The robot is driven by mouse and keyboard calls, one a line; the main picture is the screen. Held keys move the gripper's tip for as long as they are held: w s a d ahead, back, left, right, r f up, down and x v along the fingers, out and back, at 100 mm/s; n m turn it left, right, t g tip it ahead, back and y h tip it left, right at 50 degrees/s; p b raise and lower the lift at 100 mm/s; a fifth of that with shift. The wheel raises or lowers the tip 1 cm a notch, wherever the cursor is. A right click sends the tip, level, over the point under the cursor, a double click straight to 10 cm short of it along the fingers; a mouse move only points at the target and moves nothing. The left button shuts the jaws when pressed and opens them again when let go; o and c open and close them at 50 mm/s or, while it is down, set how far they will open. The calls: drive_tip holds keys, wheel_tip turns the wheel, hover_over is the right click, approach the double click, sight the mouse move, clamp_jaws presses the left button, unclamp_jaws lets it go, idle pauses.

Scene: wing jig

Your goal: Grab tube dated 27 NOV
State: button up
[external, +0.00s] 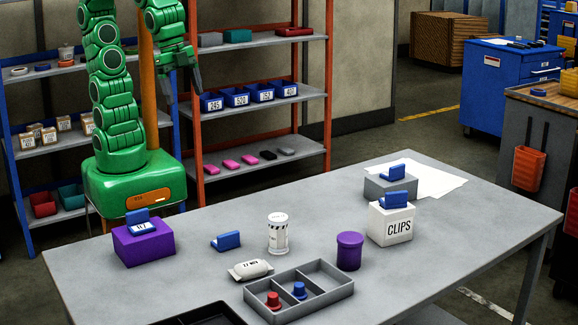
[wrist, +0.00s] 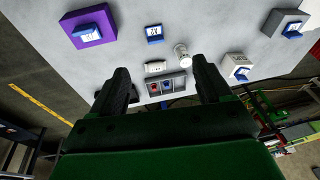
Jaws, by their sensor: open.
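My gripper (external: 183,92) hangs at the upper left, high above and behind the table, far from both tubes. Its fingers (wrist: 160,68) are spread with nothing between them.
The divided grey tray (external: 319,292) holds a red and a blue piece. A purple jar (external: 349,251), a CLIPS box (external: 391,224), a purple block (external: 143,245) and a blue clip (external: 226,241) stand around the tubes. A dark tray (external: 200,316) lies at the front edge.

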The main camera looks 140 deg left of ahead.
drive_tip(key=w+d+f+n+t+h, duration=0.1)
drive_tip(key=w+d+f+n+t, duration=0.2)
drive_tip(key=w, duration=0.8)
drive_tip(key=w+d+f+t+h, duration=0.1)
drive_tip(key=w+d+t, duration=0.3)
drive_tip(key=w, duration=0.6)
drive_tip(key=w+d+f+n+t+h, duration=0.15)
drive_tip(key=w+d, duration=0.35)
drive_tip(key=w, duration=0.6)
drive_tip(key=n+g+y, duration=0.4)
drive_tip(key=n+y, duration=0.5)
drive_tip(key=y, duration=0.3)
hover_over(278, 226)
drive_tip(key=w+d, duration=0.3)
drive_tip(key=d, duration=0.6)
wheel_tip(278, 226, down, 20)
drive_tip(key=s+a+f+g+y, duration=0.3)
drive_tip(key=s+a, duration=0.2)
drive_tip(key=s, duration=0.2)
drive_tip(key=shift+n+g, duration=0.25)
drive_tip(key=shift+n, duration=0.2)
drive_tip(key=shift+w+d+f+x, duration=0.1)
drive_tip(key=shift+f+x, duration=0.05)
drive_tip(key=shift+x, duration=0.95)
drive_tip(key=shift+w+d+f+x, duration=0.1)
drive_tip(key=shift+f+x, duration=0.05)
drive_tip(key=shift+x, duration=0.95)
drive_tip(key=shift+w+d+f+x, duration=0.1)
drive_tip(key=shift+f+x, duration=0.1)
drive_tip(key=shift+x, duration=0.95)
